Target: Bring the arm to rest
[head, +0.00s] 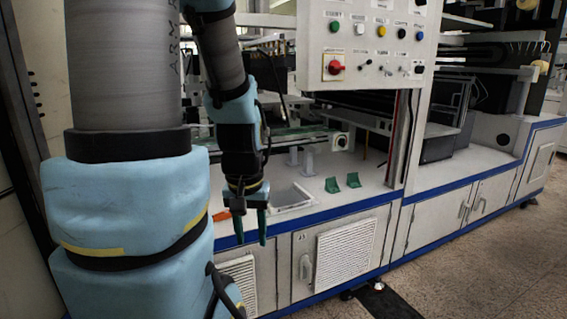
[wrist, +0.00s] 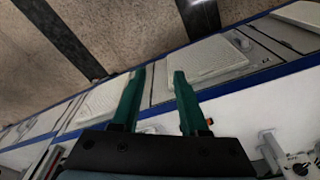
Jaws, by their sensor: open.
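My gripper (head: 252,226) hangs from my arm in the head view, fingers pointing down, in front of the machine's blue front edge and cabinet doors. In the wrist view my gripper (wrist: 154,92) shows its two green fingers apart, with nothing between them. My arm is bent, with the blue-sleeved upper part large at the left of the head view. The gripper appears clear of the machine, but the exact gap to the edge is hard to tell.
A white bench top holds a grey tray (head: 290,196) and two green brackets (head: 332,185) (head: 353,180). An orange item (head: 222,215) lies partly behind my gripper. A control panel (head: 372,45) with coloured buttons stands above. Open floor (head: 460,265) lies at the right front.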

